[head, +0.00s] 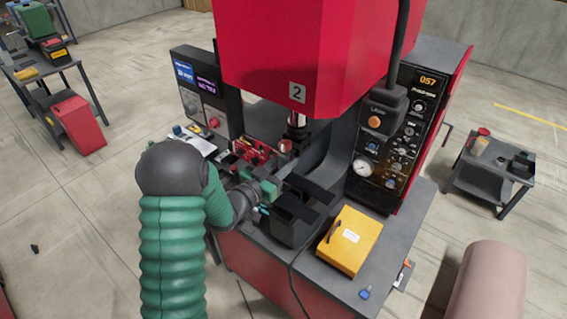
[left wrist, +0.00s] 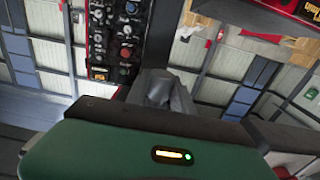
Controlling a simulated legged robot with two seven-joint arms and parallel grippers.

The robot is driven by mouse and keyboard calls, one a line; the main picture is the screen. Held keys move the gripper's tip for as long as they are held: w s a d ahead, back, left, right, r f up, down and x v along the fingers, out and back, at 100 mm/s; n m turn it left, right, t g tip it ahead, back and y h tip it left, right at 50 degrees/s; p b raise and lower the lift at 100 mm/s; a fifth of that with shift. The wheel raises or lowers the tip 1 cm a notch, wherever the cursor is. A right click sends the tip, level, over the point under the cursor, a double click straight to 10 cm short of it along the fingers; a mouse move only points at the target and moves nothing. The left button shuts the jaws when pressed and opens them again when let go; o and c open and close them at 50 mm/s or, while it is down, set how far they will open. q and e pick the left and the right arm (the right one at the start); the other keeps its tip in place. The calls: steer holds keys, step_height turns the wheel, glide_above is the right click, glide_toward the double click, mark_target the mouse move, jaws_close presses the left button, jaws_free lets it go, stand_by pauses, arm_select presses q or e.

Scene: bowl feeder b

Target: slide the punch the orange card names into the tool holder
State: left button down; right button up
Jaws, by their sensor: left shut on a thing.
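My left gripper (head: 280,180) reaches in over the press bench from the left, with its green body and dark fingers beside the lower tooling. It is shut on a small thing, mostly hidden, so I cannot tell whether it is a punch. In the left wrist view the green gripper body (left wrist: 160,150) fills the bottom, and a grey shape (left wrist: 165,92) stands beyond its dark edge. A dark cylindrical ram end, seemingly the tool holder (head: 297,120), hangs under the red press head (head: 295,45). I cannot pick out an orange card with readable words. My right gripper is not in view.
A red fixture (head: 255,152) stands left of the ram. A black box (head: 290,222) and a yellow case (head: 350,241) sit at the bench front. The control panel (head: 395,135) rises at the right. A dark cable hangs over the bench front.

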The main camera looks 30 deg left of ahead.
arm_select(q)
steer(key=shift+s+d+r, duration=0.25)
steer(key=shift+d+r, duration=0.3)
steer(key=shift+w+a+f, duration=0.1)
steer(key=shift+a, duration=0.1)
steer(key=shift+f+b, duration=0.1)
steer(key=shift+b, duration=0.2)
steer(key=shift+a, duration=0.15)
stand_by(0.6)
